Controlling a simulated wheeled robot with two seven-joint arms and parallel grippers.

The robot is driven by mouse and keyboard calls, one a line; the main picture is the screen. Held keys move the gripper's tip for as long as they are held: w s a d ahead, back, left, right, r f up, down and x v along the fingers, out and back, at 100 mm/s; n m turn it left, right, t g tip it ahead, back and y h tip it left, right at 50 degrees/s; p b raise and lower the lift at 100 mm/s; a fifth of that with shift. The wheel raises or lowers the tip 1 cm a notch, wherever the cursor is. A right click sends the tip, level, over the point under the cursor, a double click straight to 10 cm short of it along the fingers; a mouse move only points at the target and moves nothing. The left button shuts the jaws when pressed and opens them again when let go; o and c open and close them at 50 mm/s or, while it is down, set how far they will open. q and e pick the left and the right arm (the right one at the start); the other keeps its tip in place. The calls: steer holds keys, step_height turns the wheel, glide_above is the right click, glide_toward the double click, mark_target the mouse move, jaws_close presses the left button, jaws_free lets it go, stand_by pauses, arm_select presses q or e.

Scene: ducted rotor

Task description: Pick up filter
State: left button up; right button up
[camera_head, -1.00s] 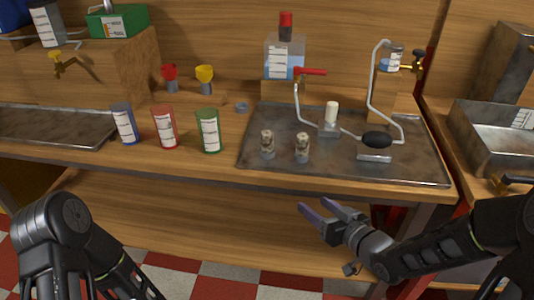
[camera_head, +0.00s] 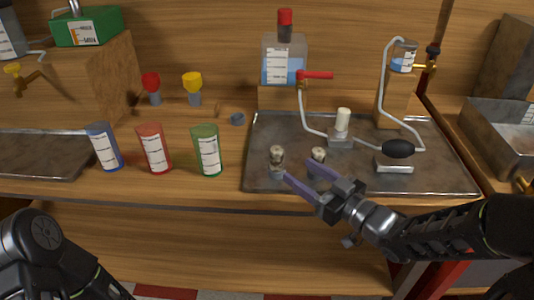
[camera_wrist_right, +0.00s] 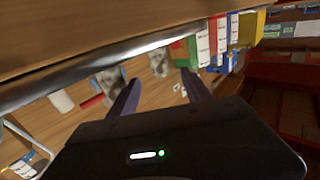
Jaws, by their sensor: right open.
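I cannot tell for sure which item is the filter. Two small patterned cylinders with pale tops stand on the metal tray (camera_head: 430,178), one left (camera_head: 277,157) and one right (camera_head: 318,155). A white cylinder (camera_head: 342,121) stands on a metal block behind them. A small grey ring-like piece (camera_head: 238,118) lies left of the tray. My right gripper (camera_head: 297,169) is open at the tray's front edge, its fingertips near the small cylinders. In the right wrist view its fingers (camera_wrist_right: 160,92) are apart with nothing between them. My left arm shows at lower left; its gripper is out of view.
Blue (camera_head: 104,148), red (camera_head: 153,149) and green (camera_head: 206,151) labelled cups stand left of the tray. A bent tube and black bulb (camera_head: 398,149) are at its right. A bottle with blue liquid (camera_head: 284,62) stands behind.

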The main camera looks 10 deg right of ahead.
mark_target(282, 159)
steer(key=shift+s, duration=0.1)
steer(key=shift+x, duration=1.3)
steer(key=shift+x, duration=2.6)
jaws_close()
